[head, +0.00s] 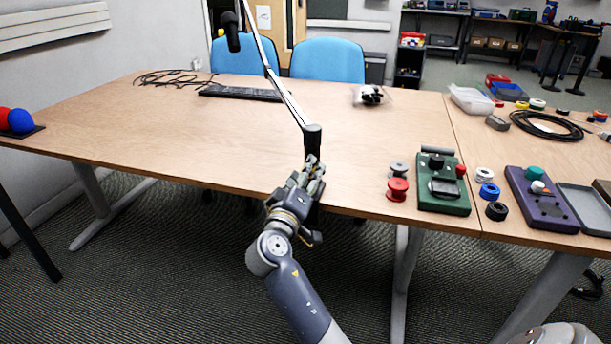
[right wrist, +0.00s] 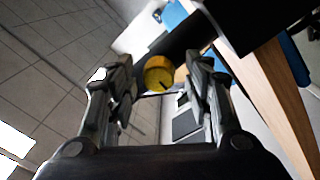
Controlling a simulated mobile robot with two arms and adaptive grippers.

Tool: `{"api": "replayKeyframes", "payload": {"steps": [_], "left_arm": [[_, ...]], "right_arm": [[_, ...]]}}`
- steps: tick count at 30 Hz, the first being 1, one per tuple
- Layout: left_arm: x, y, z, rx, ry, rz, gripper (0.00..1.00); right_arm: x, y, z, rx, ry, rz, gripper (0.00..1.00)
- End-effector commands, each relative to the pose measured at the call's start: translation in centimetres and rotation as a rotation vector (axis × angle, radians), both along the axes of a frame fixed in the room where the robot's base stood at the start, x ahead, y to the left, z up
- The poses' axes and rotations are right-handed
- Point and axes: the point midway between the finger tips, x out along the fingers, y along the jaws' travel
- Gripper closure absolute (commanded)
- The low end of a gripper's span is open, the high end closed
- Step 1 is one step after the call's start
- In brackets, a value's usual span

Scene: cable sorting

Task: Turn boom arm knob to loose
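The boom arm (head: 290,100) stands at the table's front edge, its pole rising up and left to a dark microphone (head: 231,32). Its dark base (head: 312,139) is at the front edge. My right gripper (head: 312,172) is at the lower part of this base, just in front of the edge. In the right wrist view, a round yellow knob (right wrist: 158,73) with a dark mark lies between the two fingers of the gripper (right wrist: 161,80). The fingers are apart, with a gap showing on each side of the knob. The knob is hidden in the head view. My left gripper is not in view.
The table (head: 220,140) is mostly clear around the boom arm. To the right stand a green device (head: 456,204), red (head: 397,190) and grey spools, and a purple device (head: 535,215). A keyboard (head: 240,93) and black cables (head: 165,77) lie at the back left.

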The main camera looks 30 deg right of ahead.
Motion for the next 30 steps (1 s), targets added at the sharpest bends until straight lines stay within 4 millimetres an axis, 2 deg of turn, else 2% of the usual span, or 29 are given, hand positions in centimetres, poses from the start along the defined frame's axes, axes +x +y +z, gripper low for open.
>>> {"api": "replayKeyframes", "payload": {"steps": [7,11,24,30], "left_arm": [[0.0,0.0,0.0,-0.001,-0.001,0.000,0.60],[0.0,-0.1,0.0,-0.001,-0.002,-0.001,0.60],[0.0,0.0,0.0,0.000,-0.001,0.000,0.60],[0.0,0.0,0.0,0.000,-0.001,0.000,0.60]], "right_arm": [[0.0,0.0,0.0,0.000,0.000,0.000,0.53],[-0.6,0.8,-0.2,0.002,0.002,0.002,0.53],[-6.2,7.3,-0.8,0.003,0.002,0.002,0.53],[-7.5,8.9,-0.8,0.000,0.002,0.001,0.53]]}}
